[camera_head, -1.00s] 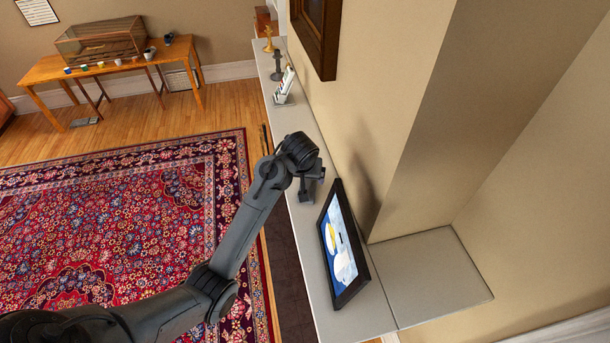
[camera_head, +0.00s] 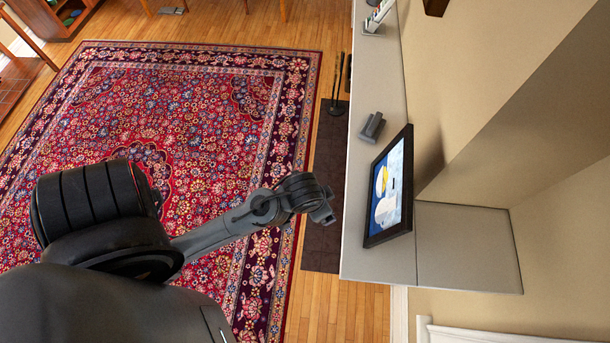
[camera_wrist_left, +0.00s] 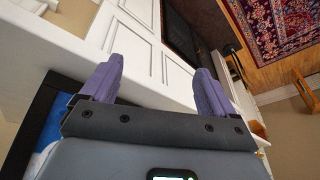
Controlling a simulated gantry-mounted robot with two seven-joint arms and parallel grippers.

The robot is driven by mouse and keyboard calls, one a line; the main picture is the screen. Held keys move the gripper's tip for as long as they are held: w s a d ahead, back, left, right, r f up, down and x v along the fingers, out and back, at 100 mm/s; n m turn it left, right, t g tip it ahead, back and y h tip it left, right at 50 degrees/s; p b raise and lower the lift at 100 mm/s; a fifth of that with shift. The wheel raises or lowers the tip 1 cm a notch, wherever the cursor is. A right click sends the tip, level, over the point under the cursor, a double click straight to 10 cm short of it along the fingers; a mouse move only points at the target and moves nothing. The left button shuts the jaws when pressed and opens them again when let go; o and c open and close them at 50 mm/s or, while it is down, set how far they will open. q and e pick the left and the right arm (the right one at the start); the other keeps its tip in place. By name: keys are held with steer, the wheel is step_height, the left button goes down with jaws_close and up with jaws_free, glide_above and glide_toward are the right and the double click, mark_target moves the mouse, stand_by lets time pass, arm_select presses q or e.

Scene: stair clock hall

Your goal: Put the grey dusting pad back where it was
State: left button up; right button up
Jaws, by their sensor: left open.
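The grey dusting pad (camera_head: 372,126) lies on the light grey mantel shelf (camera_head: 377,85), beyond the framed picture. My left gripper (camera_head: 326,214) is off the shelf's front side, over the floor side, apart from the pad. In the left wrist view its two purple fingers (camera_wrist_left: 155,82) stand wide apart with nothing between them. The pad does not show in the left wrist view. My right gripper is not in view.
The framed blue picture (camera_head: 390,187) leans on the shelf near the wall, close to the pad. A card holder (camera_head: 378,17) stands farther along the shelf. The white panelled front (camera_wrist_left: 140,38) lies below. The patterned rug (camera_head: 200,110) covers the floor.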

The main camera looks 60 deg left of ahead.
arm_select(q)
steer(key=s+d+r+m, duration=0.1)
steer(key=s+d, duration=0.1)
steer(key=s, duration=0.4)
steer(key=shift+s+d+h, duration=0.3)
steer(key=shift+d+h, duration=0.1)
steer(key=shift+r, duration=0.1)
stand_by(1.2)
